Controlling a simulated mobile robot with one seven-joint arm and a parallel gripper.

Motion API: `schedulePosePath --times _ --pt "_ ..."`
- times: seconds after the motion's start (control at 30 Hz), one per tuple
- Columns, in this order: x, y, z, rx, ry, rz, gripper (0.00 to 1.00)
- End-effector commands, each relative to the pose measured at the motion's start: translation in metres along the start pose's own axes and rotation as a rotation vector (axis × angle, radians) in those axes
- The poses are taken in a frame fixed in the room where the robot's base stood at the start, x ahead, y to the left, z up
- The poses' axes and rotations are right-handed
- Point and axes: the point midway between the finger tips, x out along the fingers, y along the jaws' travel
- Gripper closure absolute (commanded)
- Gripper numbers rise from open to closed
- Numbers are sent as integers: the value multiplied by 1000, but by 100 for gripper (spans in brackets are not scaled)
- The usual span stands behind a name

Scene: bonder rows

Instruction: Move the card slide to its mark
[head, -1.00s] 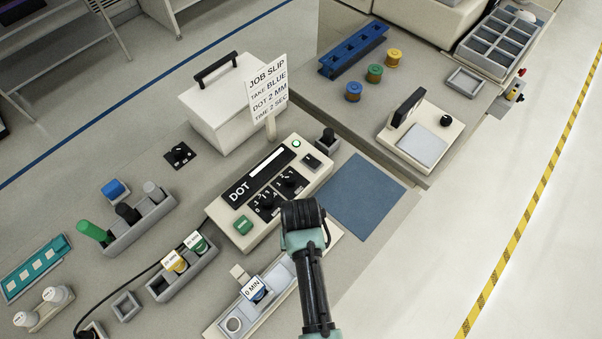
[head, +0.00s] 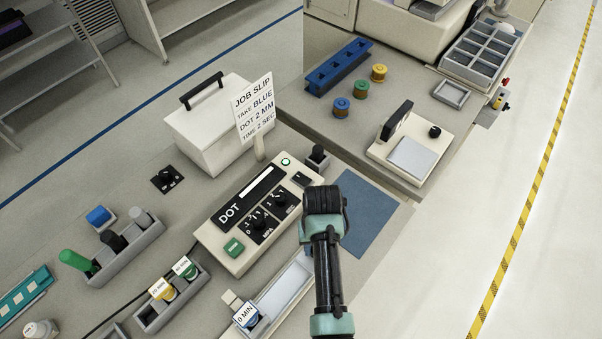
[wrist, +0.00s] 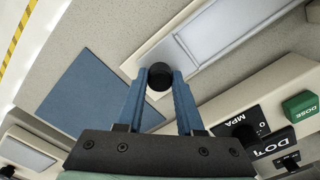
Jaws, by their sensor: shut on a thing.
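The card slide (head: 287,285) is a long pale track with a grey-white flat panel, in front of the DOT unit in the head view. In the wrist view its panel (wrist: 235,28) runs up to the right. A round black knob (wrist: 160,77) stands by its near end. My gripper (wrist: 159,88) has its two blue fingers shut on this knob, one on each side. I cannot make out the mark.
The DOT unit (head: 260,215) with knobs and a green button stands close beside the slide. A blue mat (head: 368,210) lies flat past its end. The job slip (head: 253,106) stands behind the unit.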

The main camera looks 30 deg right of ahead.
Motion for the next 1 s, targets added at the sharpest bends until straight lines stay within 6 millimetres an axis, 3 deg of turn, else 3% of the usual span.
schedulePosePath --times 0.1,0.47,0.5,0.63,1.0 --pt "1 10 -12 0 5 -2 100" --pt "-1 15 -16 1 9 0 100" --pt "-1 15 -16 2 10 1 57" --pt "-1 14 -15 1 8 0 34" --pt "-4 13 -14 -1 3 -2 34"
